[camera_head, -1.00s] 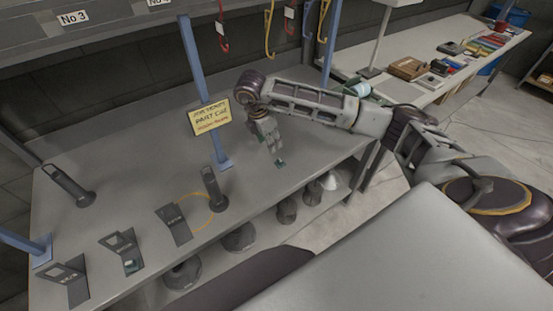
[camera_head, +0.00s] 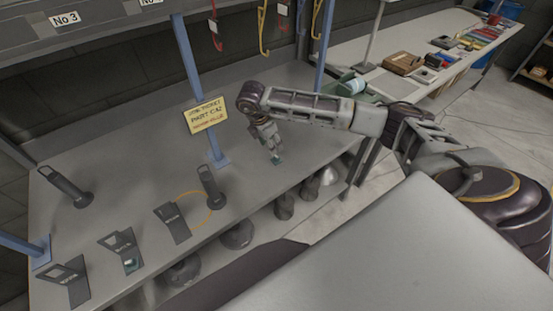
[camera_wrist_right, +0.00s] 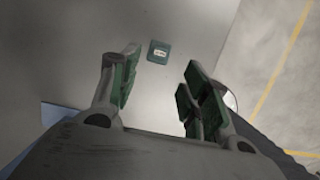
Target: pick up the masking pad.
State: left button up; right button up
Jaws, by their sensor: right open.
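The masking pad appears as a small dark green square with a pale label (camera_wrist_right: 159,51) in the right wrist view. It lies flat on the grey bench near its edge, beyond and between my fingertips. My right gripper (camera_wrist_right: 158,88) is open, with green-lined fingers apart and nothing between them. In the head view my right gripper (camera_head: 270,146) points down over the bench. A small green patch (camera_head: 276,160) shows right at its fingertips; it looks like the pad, but fingertip and pad are hard to separate there. My left gripper is not in view.
A blue post with a yellow sign (camera_head: 206,115) stands left of my right gripper. Dark stands (camera_head: 172,222) and an upright dark handle (camera_head: 211,188) with an orange ring are on the bench's front left. Coloured hooks (camera_head: 263,30) hang above. A second table (camera_head: 425,62) stands at back right.

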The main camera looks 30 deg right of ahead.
aim_at(277, 157)
jog(key=shift+x, duration=1.8)
jog(key=shift+f+p, duration=0.15)
jog(key=shift+p, duration=0.15)
jog(key=shift+p+x, duration=0.5)
jog(key=shift+x, duration=0.45)
jog(key=shift+p+x, duration=0.3)
jog(key=shift+x, duration=1.25)
jog(key=shift+c, duration=0.3)
jog(key=c, duration=0.9)
